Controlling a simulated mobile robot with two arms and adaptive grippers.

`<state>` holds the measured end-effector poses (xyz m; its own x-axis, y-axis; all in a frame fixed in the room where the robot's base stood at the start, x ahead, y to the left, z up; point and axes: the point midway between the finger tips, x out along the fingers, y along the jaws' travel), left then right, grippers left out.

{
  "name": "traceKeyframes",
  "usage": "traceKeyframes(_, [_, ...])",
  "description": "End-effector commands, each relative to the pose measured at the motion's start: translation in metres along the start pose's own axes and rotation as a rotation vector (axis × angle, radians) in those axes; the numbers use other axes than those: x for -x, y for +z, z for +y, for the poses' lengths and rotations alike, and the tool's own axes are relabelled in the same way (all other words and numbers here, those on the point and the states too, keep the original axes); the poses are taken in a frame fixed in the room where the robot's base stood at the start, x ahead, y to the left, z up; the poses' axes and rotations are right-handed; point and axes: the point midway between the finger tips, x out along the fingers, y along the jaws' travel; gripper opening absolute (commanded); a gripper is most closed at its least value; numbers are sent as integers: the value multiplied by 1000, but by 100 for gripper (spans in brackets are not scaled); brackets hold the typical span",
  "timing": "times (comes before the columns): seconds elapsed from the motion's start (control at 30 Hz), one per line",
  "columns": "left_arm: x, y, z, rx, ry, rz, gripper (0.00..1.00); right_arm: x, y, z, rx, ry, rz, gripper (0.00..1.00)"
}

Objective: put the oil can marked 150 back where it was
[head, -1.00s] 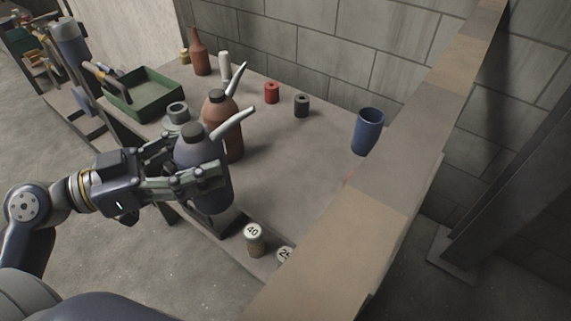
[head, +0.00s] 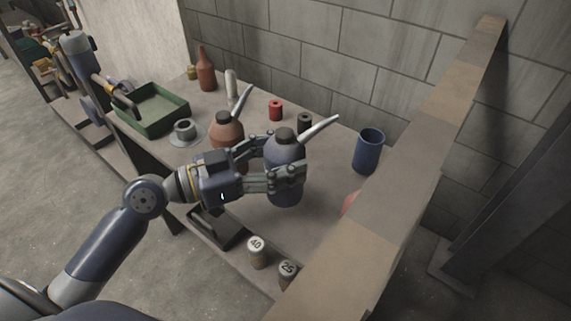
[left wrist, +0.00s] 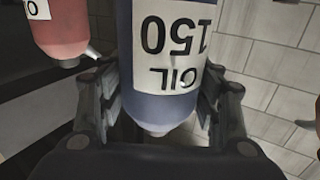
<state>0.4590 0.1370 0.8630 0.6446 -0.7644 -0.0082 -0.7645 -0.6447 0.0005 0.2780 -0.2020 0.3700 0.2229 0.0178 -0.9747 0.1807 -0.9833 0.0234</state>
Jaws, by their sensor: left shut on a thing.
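The blue oil can (head: 284,187) with a dark cap and pale spout stands upright in my left gripper (head: 287,160). The gripper's fingers are shut around its body, one on each side. In the left wrist view the same can (left wrist: 168,80) shows upside down, with a white label reading OIL 150. In the head view it is over the right part of the bench; I cannot tell whether its base touches the top. A red-brown oil can (head: 226,133) stands to its left, and it also shows in the left wrist view (left wrist: 70,35) with its label mostly cut off. My right gripper is out of view.
A blue cup (head: 368,152) stands right of the held can. Weights marked 40 (head: 257,254) and 25 (head: 288,272) stand at the front edge near a dark pad (head: 218,228). Red (head: 276,110) and black (head: 305,122) cylinders stand behind. A green tray (head: 152,112) is left. A ledge (head: 400,200) bounds the right.

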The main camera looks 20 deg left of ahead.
Motion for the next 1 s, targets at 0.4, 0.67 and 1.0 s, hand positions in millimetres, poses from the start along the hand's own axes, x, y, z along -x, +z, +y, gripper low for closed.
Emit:
traceKeyframes(0.4, [-6,29,0,3,-1,4,30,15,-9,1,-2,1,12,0])
traceKeyframes(0.67, [-5,34,0,-2,-1,4,30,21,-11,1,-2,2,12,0])
traceKeyframes(1.0, [-5,35,0,-2,0,4,30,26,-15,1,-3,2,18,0])
